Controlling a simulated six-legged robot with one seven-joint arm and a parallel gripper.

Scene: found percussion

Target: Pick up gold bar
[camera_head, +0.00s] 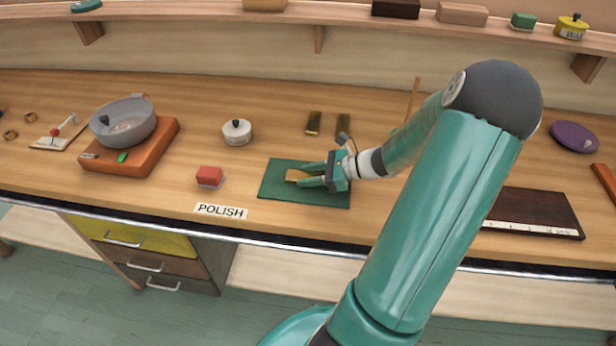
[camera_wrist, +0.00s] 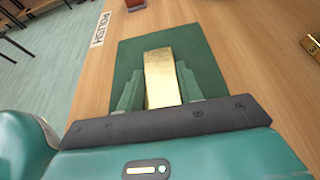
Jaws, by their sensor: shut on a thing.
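The gold bar (camera_head: 297,175) lies over the dark green mat (camera_head: 280,190) behind the POLISH label, on the wooden bench. My gripper (camera_head: 311,175) reaches in from the right, its green fingers on either side of the bar and shut on it. In the wrist view the bar (camera_wrist: 161,75) stands out lengthwise between the two fingertips (camera_wrist: 158,88), its far part extending past them over the mat (camera_wrist: 198,45). The near end of the bar is hidden by the gripper body. I cannot tell whether the bar touches the mat.
Two darker bars (camera_head: 314,123) lie behind the mat. A red block (camera_head: 209,175) and a white lidded tin (camera_head: 237,131) stand to the left. A grey bowl (camera_head: 124,121) sits on an orange base. A dark board (camera_head: 535,212) lies right. Bare bench surrounds the mat.

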